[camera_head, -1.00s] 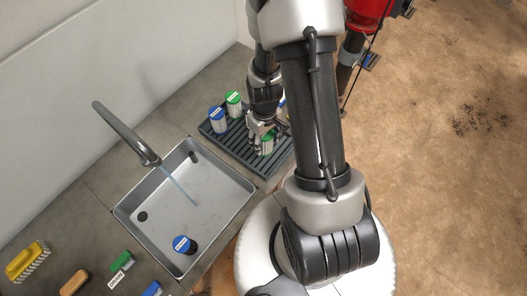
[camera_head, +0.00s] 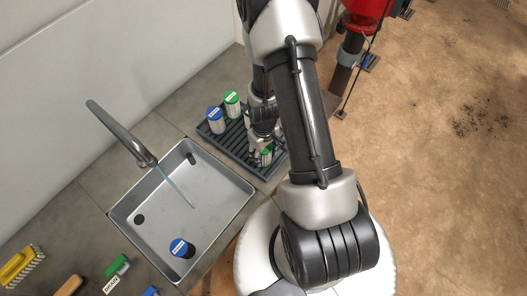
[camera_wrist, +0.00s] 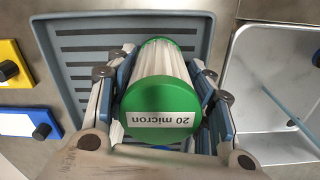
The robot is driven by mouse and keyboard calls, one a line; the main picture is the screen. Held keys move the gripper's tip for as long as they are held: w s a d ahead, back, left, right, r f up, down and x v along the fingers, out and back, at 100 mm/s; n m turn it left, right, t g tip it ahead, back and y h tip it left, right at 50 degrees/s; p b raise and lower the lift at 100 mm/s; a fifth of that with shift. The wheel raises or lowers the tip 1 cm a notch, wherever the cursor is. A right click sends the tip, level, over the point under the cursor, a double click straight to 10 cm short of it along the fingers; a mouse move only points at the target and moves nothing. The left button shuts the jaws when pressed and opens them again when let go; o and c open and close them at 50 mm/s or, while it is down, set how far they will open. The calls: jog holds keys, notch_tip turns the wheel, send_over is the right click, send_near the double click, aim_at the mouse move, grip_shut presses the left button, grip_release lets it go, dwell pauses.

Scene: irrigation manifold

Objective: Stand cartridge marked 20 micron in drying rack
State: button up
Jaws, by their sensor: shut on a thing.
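The cartridge marked 20 micron has a green end cap and a white pleated body; it fills the middle of the wrist view (camera_wrist: 163,105). My gripper (camera_head: 262,146) is shut around its body, with a finger on each side (camera_wrist: 165,90). The cap faces the wrist camera, its label upside down there. In the head view the cartridge (camera_head: 267,152) is over the near right part of the grey slotted drying rack (camera_head: 243,152), partly hidden by my gripper. I cannot tell whether its lower end touches the rack, which also shows in the wrist view (camera_wrist: 88,22).
A blue-capped cartridge (camera_head: 215,120) and a green-capped one (camera_head: 232,103) stand at the rack's far left.

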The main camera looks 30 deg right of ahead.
jog(key=o, duration=1.1)
jog(key=shift+o, duration=0.2)
notch_tip(320, 180, up, 12)
jog(key=p, duration=0.3)
notch_tip(320, 180, up, 10)
jog(key=w+a+r+t, duration=0.1)
jog(key=a, duration=0.1)
jog(key=s+a+r+t, duration=0.1)
jog(key=s+a+r, duration=0.3)
jog(key=r, duration=0.5)
jog(key=s+a+r+m+t, duration=0.1)
jog(key=s+a+r, duration=0.3)
jog(key=s+r, duration=0.5)
jog(key=shift+s+r+t, duration=0.3)
jog(key=shift+r+t, duration=0.4)
jog(key=shift+t, duration=0.1)
jog(key=shift+a, duration=0.1)
